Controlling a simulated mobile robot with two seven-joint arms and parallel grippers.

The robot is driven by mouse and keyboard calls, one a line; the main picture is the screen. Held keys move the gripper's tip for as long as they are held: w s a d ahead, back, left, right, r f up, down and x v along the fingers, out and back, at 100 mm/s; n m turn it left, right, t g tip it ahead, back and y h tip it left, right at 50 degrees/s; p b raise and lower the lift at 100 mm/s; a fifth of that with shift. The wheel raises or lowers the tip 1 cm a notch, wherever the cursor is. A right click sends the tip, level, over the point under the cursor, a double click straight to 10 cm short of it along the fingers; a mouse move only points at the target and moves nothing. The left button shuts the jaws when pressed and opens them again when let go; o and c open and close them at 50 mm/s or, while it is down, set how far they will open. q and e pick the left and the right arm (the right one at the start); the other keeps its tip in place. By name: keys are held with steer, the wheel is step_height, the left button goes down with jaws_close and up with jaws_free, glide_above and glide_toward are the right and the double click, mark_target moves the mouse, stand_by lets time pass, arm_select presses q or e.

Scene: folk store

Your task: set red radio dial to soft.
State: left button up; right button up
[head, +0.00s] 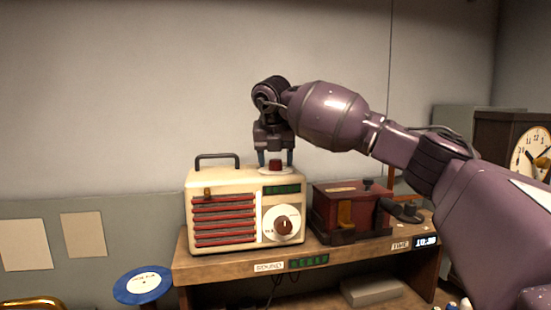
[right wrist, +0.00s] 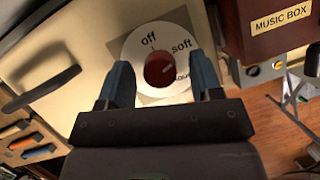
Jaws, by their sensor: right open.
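The cream radio (head: 223,179) with red grille bars stands on a wooden shelf. On its top is a red dial knob (head: 275,164) on a white disc (right wrist: 142,38). In the right wrist view the disc reads "off", "soft" and a partly hidden "loud". The red knob (right wrist: 159,70) has a faint light mark on its right side, towards the "soft" side; its exact setting is hard to tell. My right gripper (head: 276,160) points down over the dial, open, with one finger on each side of the knob. Contact is not clear. My left gripper is not in view.
A second dial (head: 284,226) is on the radio's front, and a handle (head: 217,156) rises from its top left. A dark red music box (head: 340,205) stands close at right. A blue disc (head: 143,285) is at lower left.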

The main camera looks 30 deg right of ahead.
steer(key=shift+r, duration=0.1)
steer(key=b+v, duration=0.1)
steer(key=v, duration=0.9)
steer(key=shift+r, duration=0.3)
steer(key=shift+s+a, duration=0.1)
